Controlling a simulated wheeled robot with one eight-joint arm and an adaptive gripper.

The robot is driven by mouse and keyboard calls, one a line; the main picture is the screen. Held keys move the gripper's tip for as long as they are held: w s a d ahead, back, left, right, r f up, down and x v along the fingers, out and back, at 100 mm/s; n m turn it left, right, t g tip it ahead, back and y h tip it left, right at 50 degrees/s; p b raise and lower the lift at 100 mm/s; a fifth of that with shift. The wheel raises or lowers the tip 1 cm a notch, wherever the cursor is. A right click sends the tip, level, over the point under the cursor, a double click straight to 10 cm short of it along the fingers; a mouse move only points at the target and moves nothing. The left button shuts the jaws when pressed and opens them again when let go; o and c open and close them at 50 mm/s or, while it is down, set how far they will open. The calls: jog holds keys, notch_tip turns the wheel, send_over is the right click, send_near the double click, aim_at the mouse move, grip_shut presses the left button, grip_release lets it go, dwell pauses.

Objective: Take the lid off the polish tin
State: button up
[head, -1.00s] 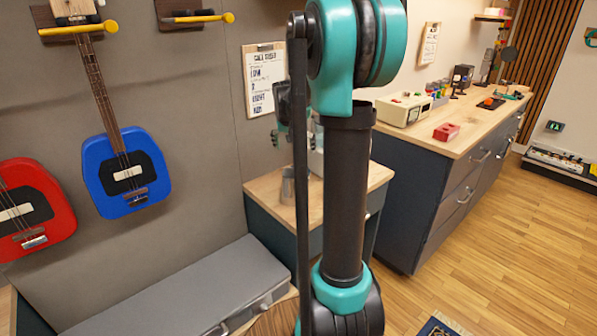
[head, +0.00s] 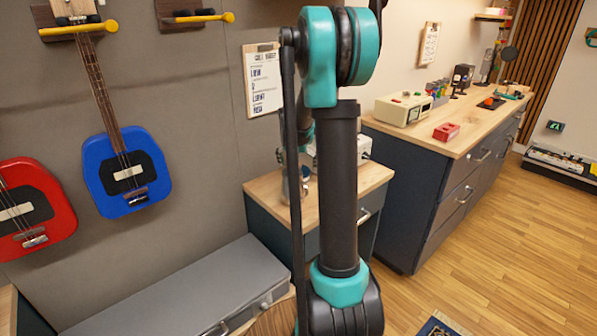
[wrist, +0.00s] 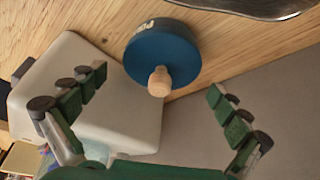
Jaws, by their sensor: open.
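The polish tin (wrist: 163,50) shows in the wrist view as a round blue tin with pale lettering on its side, on the wooden worktop. A pale wooden knob (wrist: 160,82) stands out from the blue lid. My gripper (wrist: 160,105) is open, with its green fingers on either side below the tin and the knob between and beyond them. Nothing is held, and I see no finger touching the knob.
A light grey box (wrist: 85,90) stands close beside the tin on the left. A shiny metal object (wrist: 255,5) lies at the top edge. In the head view the small bench (head: 265,187) stands against the wall, with a grey case (head: 190,290) in front.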

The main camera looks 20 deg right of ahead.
jog(key=shift+c, duration=0.5)
jog(key=shift+s, duration=0.1)
jog(key=c, duration=1.5)
jog(key=shift+o, duration=0.2)
